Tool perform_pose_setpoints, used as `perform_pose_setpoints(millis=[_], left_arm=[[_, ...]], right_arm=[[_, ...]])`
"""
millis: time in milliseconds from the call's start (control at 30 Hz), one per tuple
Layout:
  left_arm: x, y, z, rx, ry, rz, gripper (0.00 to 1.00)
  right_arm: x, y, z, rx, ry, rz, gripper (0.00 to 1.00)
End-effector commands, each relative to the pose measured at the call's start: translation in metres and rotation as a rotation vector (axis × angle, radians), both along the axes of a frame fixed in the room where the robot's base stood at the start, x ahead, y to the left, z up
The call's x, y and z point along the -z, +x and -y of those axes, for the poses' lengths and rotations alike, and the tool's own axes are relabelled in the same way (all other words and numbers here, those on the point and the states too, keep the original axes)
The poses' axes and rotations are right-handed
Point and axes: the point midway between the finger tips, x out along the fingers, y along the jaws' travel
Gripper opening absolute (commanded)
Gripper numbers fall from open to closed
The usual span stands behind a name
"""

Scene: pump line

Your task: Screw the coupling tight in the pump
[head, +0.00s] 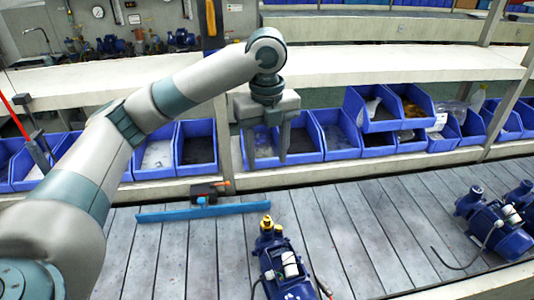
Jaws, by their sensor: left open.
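A blue pump (289,287) stands on the grey slatted line at the bottom middle, cut off by the lower edge of the head view. A yellow brass coupling (267,225) stands upright at its far end; I cannot tell how deep it sits. My left gripper (267,160) points down, fingers apart and empty. In the picture it is above the coupling, in front of the blue bins and apart from the pump. My right gripper is not in view.
More blue pumps (496,230) with a dark cable stand at the right. A blue bar (203,212) with a black and orange device lies across the line at left. Blue bins (335,135) line the shelf behind. The slats between the pumps are clear.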

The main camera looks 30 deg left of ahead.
Motion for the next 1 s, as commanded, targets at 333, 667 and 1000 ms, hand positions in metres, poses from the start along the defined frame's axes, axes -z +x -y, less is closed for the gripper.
perform_pose_setpoints(millis=[333, 667, 1000], left_arm=[[0.006, 0.0, 0.0, 0.04, 0.0, -0.001, 0.62], [0.057, 0.002, 0.001, 0.439, -0.001, -0.005, 0.62], [0.127, 0.001, 0.0, 1.054, -0.001, -0.005, 0.62]], right_arm=[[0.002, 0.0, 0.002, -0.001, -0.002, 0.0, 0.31], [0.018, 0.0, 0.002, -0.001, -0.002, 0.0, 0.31], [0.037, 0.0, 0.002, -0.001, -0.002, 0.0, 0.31]])
